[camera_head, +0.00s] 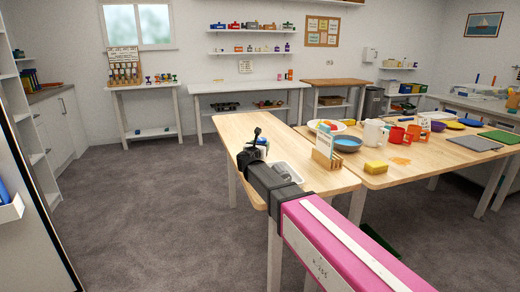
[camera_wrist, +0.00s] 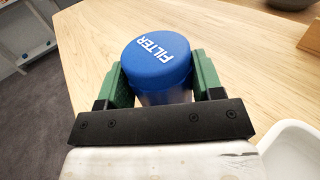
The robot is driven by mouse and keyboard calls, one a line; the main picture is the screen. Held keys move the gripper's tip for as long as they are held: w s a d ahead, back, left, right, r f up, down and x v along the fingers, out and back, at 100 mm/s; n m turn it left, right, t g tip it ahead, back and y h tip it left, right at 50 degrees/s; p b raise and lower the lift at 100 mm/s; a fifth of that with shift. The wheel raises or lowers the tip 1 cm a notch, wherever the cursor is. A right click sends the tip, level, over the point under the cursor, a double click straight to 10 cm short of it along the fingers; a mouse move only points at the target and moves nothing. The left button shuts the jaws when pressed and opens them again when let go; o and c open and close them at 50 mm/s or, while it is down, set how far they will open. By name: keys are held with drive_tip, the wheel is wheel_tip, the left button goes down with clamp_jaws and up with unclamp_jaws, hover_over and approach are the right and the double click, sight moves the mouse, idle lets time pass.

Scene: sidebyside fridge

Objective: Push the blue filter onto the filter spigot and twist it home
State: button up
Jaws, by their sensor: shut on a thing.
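The blue filter (camera_wrist: 155,62), a round cap marked "FILTER" in white, sits between the two green fingers of my gripper (camera_wrist: 160,82) in the wrist view. The fingers are shut on its sides. The filter's lower part is hidden behind the gripper's black crossbar. In the head view my gripper (camera_head: 258,142) is over the near wooden table, and a small bit of blue (camera_head: 263,142) shows there. I cannot tell whether the filter touches the table. I cannot make out the filter spigot in either view.
A white tray (camera_head: 286,172) lies on the near table (camera_head: 238,122) beside my gripper. A white, dark-edged panel (camera_head: 30,235) with a bin stands at far left. Carpet between is clear.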

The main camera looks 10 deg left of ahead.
drive_tip(key=shift+f, duration=0.55)
drive_tip(key=shift+f, duration=0.2)
drive_tip(key=o, duration=1)
drive_tip(key=shift+s, duration=0.1)
